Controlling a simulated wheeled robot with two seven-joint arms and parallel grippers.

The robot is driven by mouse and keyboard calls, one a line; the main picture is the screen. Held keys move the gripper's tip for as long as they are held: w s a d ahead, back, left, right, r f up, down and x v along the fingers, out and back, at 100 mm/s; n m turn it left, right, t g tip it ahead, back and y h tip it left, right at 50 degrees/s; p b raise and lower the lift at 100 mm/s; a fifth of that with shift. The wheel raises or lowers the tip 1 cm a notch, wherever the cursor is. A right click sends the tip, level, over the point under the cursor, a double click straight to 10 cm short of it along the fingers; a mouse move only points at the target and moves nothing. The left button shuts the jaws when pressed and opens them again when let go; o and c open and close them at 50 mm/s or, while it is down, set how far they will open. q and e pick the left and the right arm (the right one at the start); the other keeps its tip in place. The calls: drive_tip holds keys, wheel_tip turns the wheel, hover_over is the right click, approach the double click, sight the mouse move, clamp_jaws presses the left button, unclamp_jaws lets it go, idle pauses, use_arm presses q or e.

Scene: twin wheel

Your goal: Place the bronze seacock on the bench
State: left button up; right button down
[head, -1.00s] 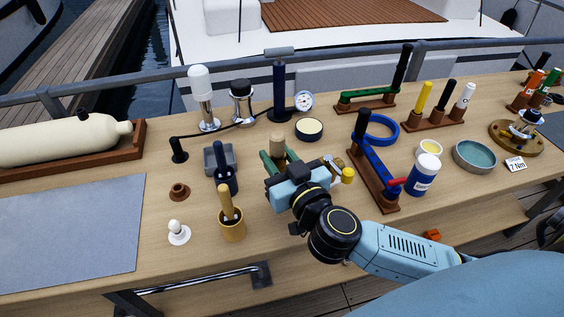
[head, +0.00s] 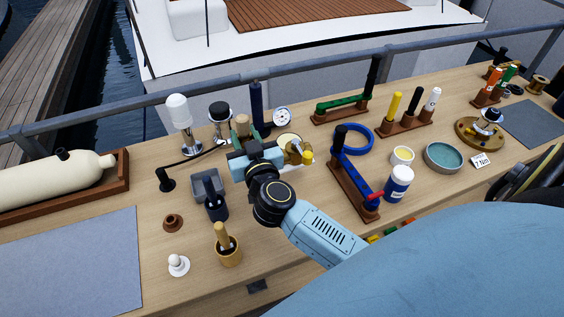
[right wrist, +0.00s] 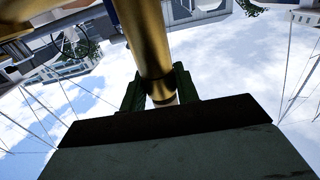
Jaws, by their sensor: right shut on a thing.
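Most of the seacock is hidden behind my gripper and wrist. It is over the wooden bench (head: 155,215), towards its back; I cannot tell whether it touches the top. My left gripper is not in view.
A gauge (head: 281,116) and a dark blue cylinder (head: 256,105) stand behind. The grey mat (head: 70,260) is bare.

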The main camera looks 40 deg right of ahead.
wheel_tip(320, 180, down, 6)
drive_tip(key=b, duration=0.4)
drive_tip(key=shift+w+f, duration=0.1)
drive_tip(key=shift+f, duration=0.05)
wheel_tip(320, 180, down, 4)
drive_tip(key=b, duration=0.2)
drive_tip(key=shift+b, duration=0.35)
drive_tip(key=shift+r, duration=0.2)
drive_tip(key=shift+f, duration=0.1)
drive_tip(key=c, duration=1)
unclamp_jaws()
drive_tip(key=shift+f, duration=0.1)
drive_tip(key=shift+c, duration=0.2)
